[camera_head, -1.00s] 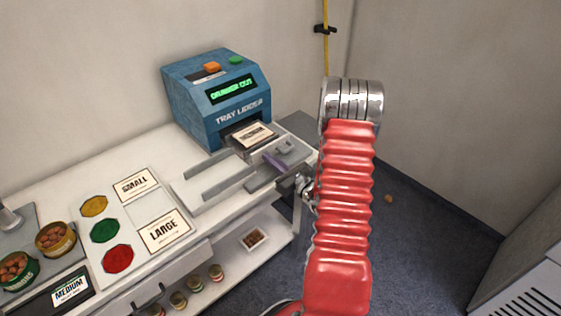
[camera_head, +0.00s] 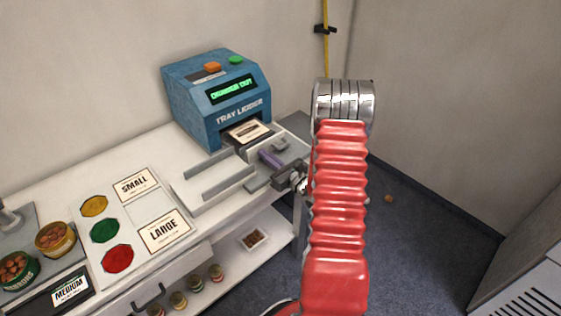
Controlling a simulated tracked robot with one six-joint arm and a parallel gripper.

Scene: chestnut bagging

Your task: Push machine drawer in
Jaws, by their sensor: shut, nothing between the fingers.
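The blue tray lidder machine (camera_head: 215,98) stands at the back of the white bench, its green display seeming to read "DRAWER OUT". Its grey drawer (camera_head: 283,148) sticks out of the front slot toward the lower right. A labelled card (camera_head: 247,132) lies at its inner end, partly under the machine, and a purple piece (camera_head: 270,159) lies farther out. My gripper (camera_head: 268,181) is shut and empty at the drawer's outer front end. It seems to touch that end, but the exact contact is too small to tell. My red arm hides the area to the right.
Two grey rails (camera_head: 229,182) stand on the bench left of the drawer. A white board (camera_head: 150,205) with coloured pads and size labels lies farther left, beside open cans of chestnuts (camera_head: 55,238). A lower shelf holds several cans and a small tray (camera_head: 254,239). Floor at right is mostly clear.

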